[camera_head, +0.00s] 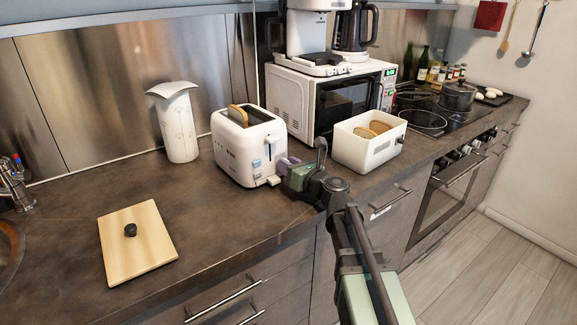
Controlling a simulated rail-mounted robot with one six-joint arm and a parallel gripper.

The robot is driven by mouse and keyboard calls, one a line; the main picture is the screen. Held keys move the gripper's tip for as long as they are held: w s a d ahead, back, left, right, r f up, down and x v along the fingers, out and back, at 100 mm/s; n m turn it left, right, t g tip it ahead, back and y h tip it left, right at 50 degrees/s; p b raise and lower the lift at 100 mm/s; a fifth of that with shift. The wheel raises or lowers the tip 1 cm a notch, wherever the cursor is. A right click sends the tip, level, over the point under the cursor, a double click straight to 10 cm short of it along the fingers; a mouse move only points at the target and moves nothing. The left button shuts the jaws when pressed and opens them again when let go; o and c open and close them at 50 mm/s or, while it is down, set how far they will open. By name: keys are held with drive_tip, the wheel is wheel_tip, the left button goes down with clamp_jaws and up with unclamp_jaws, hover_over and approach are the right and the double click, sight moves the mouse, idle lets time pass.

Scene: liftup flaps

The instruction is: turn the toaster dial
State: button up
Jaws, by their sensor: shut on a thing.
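The white toaster (232,150) stands on the dark counter with a slice of bread (238,115) in its top slot. Its front end shows small blue marks (257,164) and a white tab (273,181) low down. My gripper (281,168) reaches in from the right and is against this front end. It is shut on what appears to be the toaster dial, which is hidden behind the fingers.
A white bread bin (365,152) with bread slices stands close to the right of my gripper. The microwave (291,103) is behind. A white canister (179,125) stands left of the toaster. A wooden board (150,247) lies at front left, with bare counter between it and the toaster.

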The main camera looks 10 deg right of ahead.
drive_tip(key=shift+n, duration=0.3)
drive_tip(key=n, duration=0.3)
drive_tip(key=shift+n, duration=0.3)
drive_tip(key=n, duration=0.4)
drive_tip(key=shift+h+p, duration=0.3)
drive_tip(key=shift+p, duration=0.1)
drive_tip(key=n, duration=0.4)
drive_tip(key=shift+r+n, duration=0.1)
drive_tip(key=shift+n, duration=0.3)
drive_tip(key=n, duration=0.3)
drive_tip(key=shift+n+h, duration=0.3)
drive_tip(key=shift+n, duration=0.1)
drive_tip(key=o, duration=0.9)
